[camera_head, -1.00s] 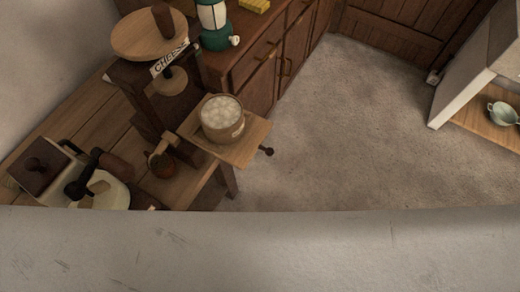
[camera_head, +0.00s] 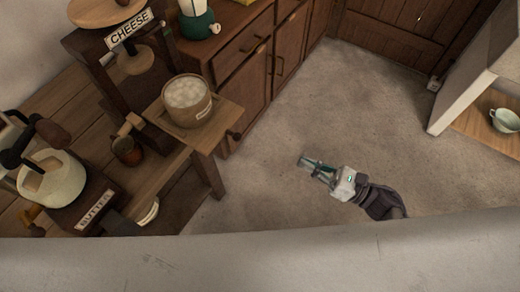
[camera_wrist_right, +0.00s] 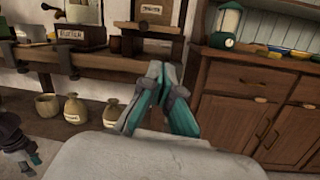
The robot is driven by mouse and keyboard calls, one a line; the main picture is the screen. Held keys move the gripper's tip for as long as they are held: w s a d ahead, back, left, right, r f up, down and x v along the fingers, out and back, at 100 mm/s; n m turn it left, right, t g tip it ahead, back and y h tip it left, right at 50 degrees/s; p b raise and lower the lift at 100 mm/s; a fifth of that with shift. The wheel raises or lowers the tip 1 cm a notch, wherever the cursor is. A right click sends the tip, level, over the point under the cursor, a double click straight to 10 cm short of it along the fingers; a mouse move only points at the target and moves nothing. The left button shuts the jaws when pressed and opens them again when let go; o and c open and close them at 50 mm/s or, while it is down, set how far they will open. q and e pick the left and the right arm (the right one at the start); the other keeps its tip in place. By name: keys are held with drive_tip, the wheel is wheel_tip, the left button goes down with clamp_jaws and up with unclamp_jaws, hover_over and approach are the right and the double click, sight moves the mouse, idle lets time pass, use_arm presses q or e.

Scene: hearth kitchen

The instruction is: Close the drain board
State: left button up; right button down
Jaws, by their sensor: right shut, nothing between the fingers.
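The drain board (camera_head: 222,132) is a light wooden board that sticks out from under the dark cheese press (camera_head: 125,68) at the bench edge. It has a dark knob (camera_head: 236,135) on its outer end, and a round tub (camera_head: 187,101) of pale lumps stands on it. My right gripper (camera_head: 308,162) is shut and empty over the floor, to the right of the board and apart from it. In the right wrist view its teal fingers (camera_wrist_right: 158,80) are together and point toward the press. My left gripper (camera_wrist_right: 34,158) shows partly at that view's left edge; its jaws are unclear.
A butter maker (camera_head: 60,185) stands on the bench at left. A wooden cabinet (camera_head: 245,60) with a teal lantern (camera_head: 197,22) is behind the board. A pale wall edge (camera_head: 260,262) crosses the front. Several jars (camera_wrist_right: 75,108) stand under the bench.

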drive_tip(key=w+a+r+n+g+p, duration=0.1)
drive_tip(key=w+a+r+p, duration=0.1)
drive_tip(key=a, duration=0.4)
drive_tip(key=w+a+r+n+y+p, duration=0.1)
drive_tip(key=w+a+r+n+p, duration=0.1)
drive_tip(key=a, duration=0.5)
drive_tip(key=shift+w+a+r+g+p, duration=0.15)
drive_tip(key=shift+a+r+g+p, duration=0.2)
drive_tip(key=shift+p, duration=0.5)
drive_tip(key=shift+f+g, duration=0.15)
drive_tip(key=shift+g, duration=0.1)
drive_tip(key=w+a+b, duration=0.2)
drive_tip(key=a+b, duration=0.1)
drive_tip(key=w+a+b, duration=0.3)
drive_tip(key=a, duration=0.1)
drive_tip(key=w+a+b, duration=0.3)
drive_tip(key=a, duration=0.1)
drive_tip(key=shift+f, duration=0.15)
drive_tip(key=shift+w+a+b, duration=0.45)
drive_tip(key=shift+a+b, duration=0.05)
drive_tip(key=shift+a, duration=0.05)
drive_tip(key=shift+r, duration=0.25)
drive_tip(key=shift+r, duration=0.15)
